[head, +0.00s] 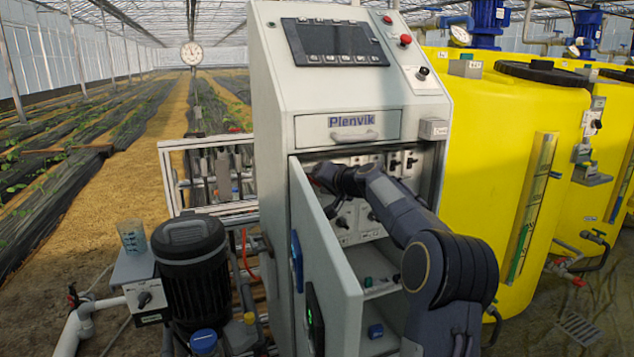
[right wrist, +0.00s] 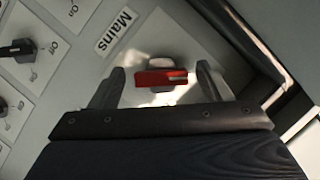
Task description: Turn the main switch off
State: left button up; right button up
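The main switch has a red handle (right wrist: 160,78) on a pale plate, beside the "Mains" label (right wrist: 116,31) in the right wrist view. The red bar lies level across that picture. My right gripper (right wrist: 160,70) is open, one finger on each side of the handle, with a gap visible at both ends. In the head view my right arm reaches into the open cabinet (head: 268,85), and its gripper (head: 322,178) is at the upper left of the inner panel. The main switch is hidden there behind the gripper and door edge. My left gripper is not in view.
Other black rotary switches (right wrist: 17,50) with on/off marks sit left of the label in the wrist view. The cabinet door (head: 335,270) hangs open at the left of my arm. A black motor pump (head: 192,265) and a yellow tank (head: 500,170) flank the cabinet.

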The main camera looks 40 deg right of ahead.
jog(key=shift+s+r, duration=0.1)
jog(key=v, duration=0.7)
jog(key=shift+s+b, duration=0.35)
jog(key=shift+b, duration=0.05)
